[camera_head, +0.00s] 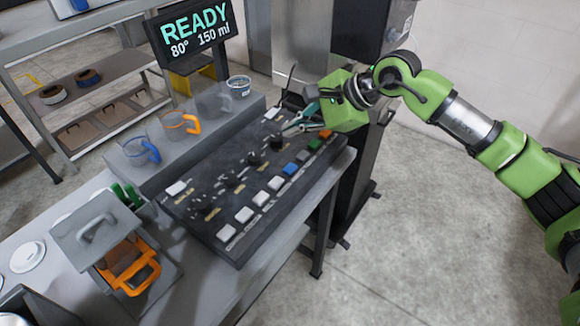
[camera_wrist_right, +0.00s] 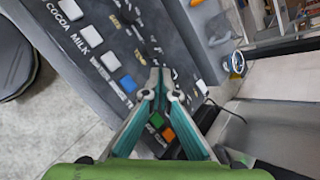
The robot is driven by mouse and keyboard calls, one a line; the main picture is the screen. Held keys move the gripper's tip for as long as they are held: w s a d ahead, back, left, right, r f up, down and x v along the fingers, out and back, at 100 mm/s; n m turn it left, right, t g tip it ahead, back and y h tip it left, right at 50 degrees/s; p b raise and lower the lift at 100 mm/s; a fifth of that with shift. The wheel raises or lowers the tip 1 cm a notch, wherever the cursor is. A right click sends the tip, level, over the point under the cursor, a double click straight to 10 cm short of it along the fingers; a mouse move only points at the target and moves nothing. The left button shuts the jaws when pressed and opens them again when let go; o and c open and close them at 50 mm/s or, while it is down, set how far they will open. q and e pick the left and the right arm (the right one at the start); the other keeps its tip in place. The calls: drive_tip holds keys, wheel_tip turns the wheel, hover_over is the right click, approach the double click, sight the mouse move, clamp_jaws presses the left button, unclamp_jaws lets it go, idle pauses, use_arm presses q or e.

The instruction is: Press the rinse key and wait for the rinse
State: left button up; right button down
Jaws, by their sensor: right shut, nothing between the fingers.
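The dark key panel (camera_head: 213,187) carries a front row of keys: white ones (camera_head: 243,214), then a blue key (camera_head: 291,169), a grey one, a green key (camera_head: 315,144) and an orange key (camera_head: 325,134). A white key (camera_head: 272,113) sits near its far edge. I cannot read which key is labelled rinse. The screen (camera_head: 193,30) reads READY, 80°, 150 ml. My right gripper (camera_head: 286,130) is shut and empty over the panel's far right part, near a black knob (camera_head: 277,142). In the right wrist view its fingertips (camera_wrist_right: 158,78) meet; contact with the panel is unclear.
Clear cups with a blue handle (camera_head: 142,153) and an orange handle (camera_head: 181,126) stand on the grey ledge behind the panel. A small tub (camera_head: 239,86) stands farther right. A grey box with an orange handle (camera_head: 139,274) is at front left. The floor at right is clear.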

sight(292, 169)
drive_tip(key=shift+f, duration=0.1)
wheel_tip(292, 169, down, 8)
drive_tip(key=b, duration=0.4)
drive_tip(key=shift+f+b, duration=0.35)
drive_tip(key=shift+b, duration=0.1)
drive_tip(key=shift+r, duration=0.1)
idle(1.0)
drive_tip(key=shift+f+b, duration=0.45)
drive_tip(key=shift+b, duration=0.2)
